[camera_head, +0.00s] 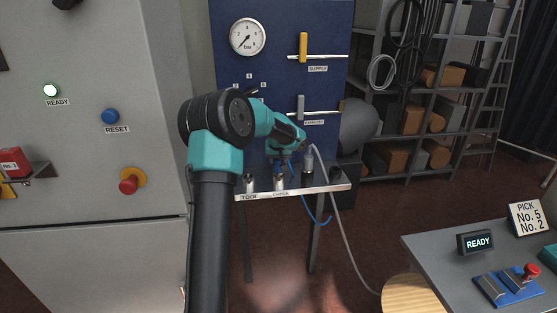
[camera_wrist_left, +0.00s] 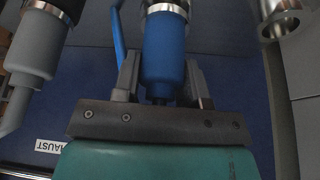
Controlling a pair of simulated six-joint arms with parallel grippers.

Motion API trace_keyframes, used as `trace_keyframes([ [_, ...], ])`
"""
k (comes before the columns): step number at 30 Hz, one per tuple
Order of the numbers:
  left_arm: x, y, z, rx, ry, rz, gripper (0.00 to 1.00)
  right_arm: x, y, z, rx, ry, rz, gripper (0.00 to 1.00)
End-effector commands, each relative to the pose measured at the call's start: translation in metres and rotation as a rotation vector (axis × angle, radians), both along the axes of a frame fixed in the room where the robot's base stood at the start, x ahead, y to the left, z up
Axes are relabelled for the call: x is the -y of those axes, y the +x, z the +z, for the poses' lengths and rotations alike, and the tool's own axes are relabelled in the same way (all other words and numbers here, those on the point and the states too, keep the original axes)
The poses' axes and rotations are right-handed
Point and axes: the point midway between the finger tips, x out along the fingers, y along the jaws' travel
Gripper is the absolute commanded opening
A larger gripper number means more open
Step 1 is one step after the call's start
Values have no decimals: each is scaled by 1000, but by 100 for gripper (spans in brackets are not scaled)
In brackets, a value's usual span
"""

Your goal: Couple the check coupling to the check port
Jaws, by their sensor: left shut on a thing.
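My left gripper (camera_head: 279,160) is shut on a blue coupling (camera_wrist_left: 165,55) with a metal collar. In the head view it is just above the metal check port (camera_head: 279,183), behind the CHECK label on the narrow shelf. My arm partly hides it, and I cannot tell whether coupling and port touch. The coupling looks upright. A blue hose (camera_head: 316,212) loops below the shelf. My right gripper is out of view.
A metal port (camera_head: 249,184) stands at the TOOL label. A grey coupling (camera_head: 308,160) with a grey hose stands to the right; it shows at left in the wrist view (camera_wrist_left: 35,40). The blue panel (camera_head: 285,75) with gauge and two valve levers rises behind the shelf (camera_head: 335,186).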

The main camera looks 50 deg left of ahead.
Motion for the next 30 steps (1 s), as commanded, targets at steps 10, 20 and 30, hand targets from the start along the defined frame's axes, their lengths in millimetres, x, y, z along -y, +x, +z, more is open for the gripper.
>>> trace_keyframes([
  [10, 0, 0, -3, 0, 0, 0, 12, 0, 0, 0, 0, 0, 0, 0],
  [20, 0, 0, -4, -1, -1, 0, 41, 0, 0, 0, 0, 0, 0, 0],
  [30, 0, 0, -3, -1, -1, 0, 69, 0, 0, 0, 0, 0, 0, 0],
])
